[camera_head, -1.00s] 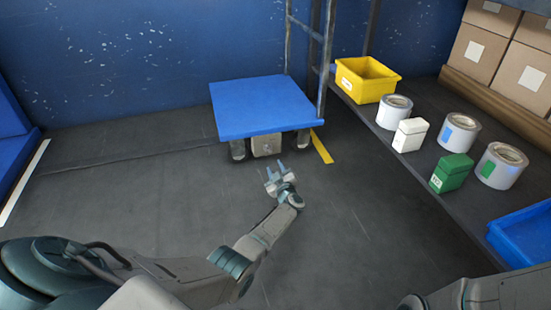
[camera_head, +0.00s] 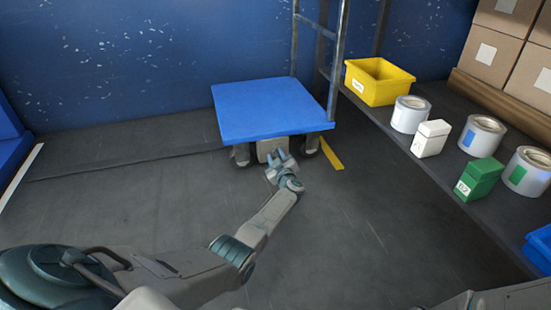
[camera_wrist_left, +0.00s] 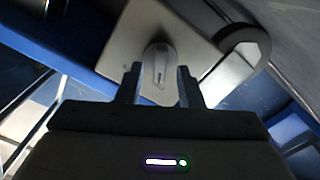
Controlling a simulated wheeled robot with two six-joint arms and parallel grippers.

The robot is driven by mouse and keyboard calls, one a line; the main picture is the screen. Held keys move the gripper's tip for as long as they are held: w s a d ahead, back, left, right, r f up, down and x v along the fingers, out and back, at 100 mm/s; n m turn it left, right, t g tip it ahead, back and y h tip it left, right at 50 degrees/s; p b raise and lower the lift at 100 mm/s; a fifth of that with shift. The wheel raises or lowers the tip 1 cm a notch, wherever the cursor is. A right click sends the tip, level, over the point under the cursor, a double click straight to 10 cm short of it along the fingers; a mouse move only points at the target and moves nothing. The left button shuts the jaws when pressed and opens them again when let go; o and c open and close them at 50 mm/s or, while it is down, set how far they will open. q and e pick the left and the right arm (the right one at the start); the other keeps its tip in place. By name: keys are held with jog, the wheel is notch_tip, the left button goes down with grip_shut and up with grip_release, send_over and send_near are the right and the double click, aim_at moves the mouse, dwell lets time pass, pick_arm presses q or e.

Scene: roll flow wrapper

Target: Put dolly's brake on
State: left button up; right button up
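The dolly (camera_head: 265,110) has a flat blue deck and a grey metal upright frame at its right end, and stands near the back wall. Under its near edge is a pale box-like housing (camera_head: 271,147) between the wheels. In the left wrist view a pale plate (camera_wrist_left: 124,42) carries a rounded light-grey knob or lever (camera_wrist_left: 158,66), with a dark wheel (camera_wrist_left: 243,47) to its right. My left gripper (camera_head: 281,158) is open and empty just in front of the housing. In the wrist view its fingers (camera_wrist_left: 158,88) point at the lever, one on each side. Contact cannot be told. My right gripper is out of view.
A shelf (camera_head: 440,165) along the right holds a yellow bin (camera_head: 378,85), several cans, a white box (camera_head: 430,139), a green box (camera_head: 479,179) and a blue bin. A yellow floor strip (camera_head: 332,154) lies right of the dolly. The floor in front is clear.

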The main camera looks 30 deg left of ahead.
pick_arm(q)
jog(key=shift+c, duration=0.2)
grip_shut()
